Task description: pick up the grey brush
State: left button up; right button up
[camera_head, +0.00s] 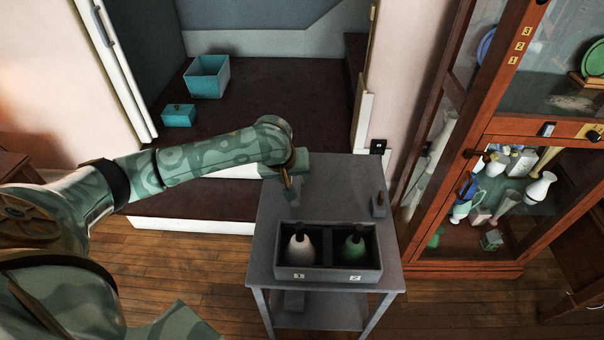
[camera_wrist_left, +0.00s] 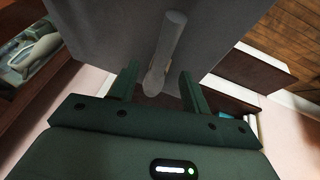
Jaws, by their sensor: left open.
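The grey brush (camera_wrist_left: 166,50) lies on the grey table in the left wrist view, a slim grey handle with a paler end. In the head view only a pale bit of it (camera_head: 284,194) seems to show below my left gripper (camera_head: 291,183), which hides the rest. My left gripper is open. In the left wrist view its two fingers (camera_wrist_left: 157,88) are on either side of the brush's near end, and I see no contact. I cannot tell the remaining height above the table. My right gripper is not in view.
On the grey table (camera_head: 335,172), a divided box (camera_head: 318,274) holds a white and a green bottle-like thing. A small grey piece with a brown top (camera_head: 379,206) stands at the table's right. A glass cabinet (camera_head: 470,262) stands right. Teal boxes (camera_head: 207,84) sit behind on the brown platform.

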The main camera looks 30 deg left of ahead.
aim_at(295, 181)
pick_arm(q)
jog(key=shift+x, duration=0.9)
jog(key=shift+w+f+b, duration=0.1)
jog(key=shift+f+b, duration=0.2)
jog(key=shift+b, duration=0.2)
jog(key=b+x, duration=0.4)
jog(key=x, duration=0.1)
jog(key=shift+a, duration=0.25)
jog(key=shift+r, duration=0.25)
grip_shut()
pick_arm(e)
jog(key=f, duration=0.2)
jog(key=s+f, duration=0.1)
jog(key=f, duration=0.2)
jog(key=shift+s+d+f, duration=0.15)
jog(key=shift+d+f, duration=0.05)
